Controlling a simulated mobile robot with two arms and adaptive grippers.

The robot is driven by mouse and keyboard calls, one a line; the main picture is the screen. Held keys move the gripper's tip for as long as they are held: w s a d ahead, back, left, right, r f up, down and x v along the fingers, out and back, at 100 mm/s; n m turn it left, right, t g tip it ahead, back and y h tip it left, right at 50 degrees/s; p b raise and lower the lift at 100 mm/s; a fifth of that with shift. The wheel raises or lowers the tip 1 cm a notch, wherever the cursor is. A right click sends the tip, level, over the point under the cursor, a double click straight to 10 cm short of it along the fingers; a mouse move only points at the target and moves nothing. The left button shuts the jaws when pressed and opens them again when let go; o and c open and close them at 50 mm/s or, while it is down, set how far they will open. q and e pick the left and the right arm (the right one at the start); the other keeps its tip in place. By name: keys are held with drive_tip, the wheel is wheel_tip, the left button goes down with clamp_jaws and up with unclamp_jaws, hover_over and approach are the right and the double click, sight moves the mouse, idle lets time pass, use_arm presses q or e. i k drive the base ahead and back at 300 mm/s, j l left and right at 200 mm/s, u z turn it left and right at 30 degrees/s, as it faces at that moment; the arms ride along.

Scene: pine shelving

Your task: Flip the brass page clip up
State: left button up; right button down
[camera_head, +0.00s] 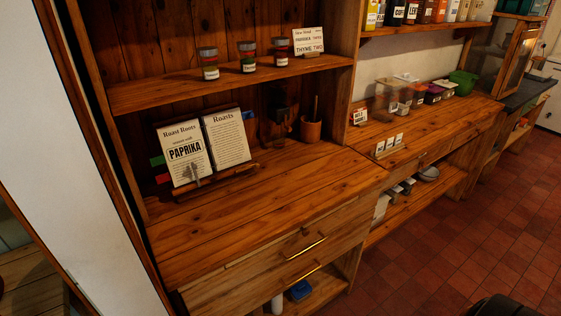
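An open recipe book (186,153) leans on a wooden stand (222,181) on the left counter. Its left page reads "Roast Roots" and "PAPRIKA", and its right page (227,140) is headed "Roasts". A small metallic piece that looks like the page clip (195,172) shows at the lower edge of the left page. It is too small to tell exactly how it is tilted. Neither of my grippers is in view.
Several spice jars (248,57) and a card (308,41) stand on the shelf above. A terracotta pot (311,130) stands right of the book. The counter in front of the stand (270,205) is clear. Drawers with brass handles (306,248) are below.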

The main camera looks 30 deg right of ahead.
sight(257, 165)
drive_tip(key=z, duration=0.8)
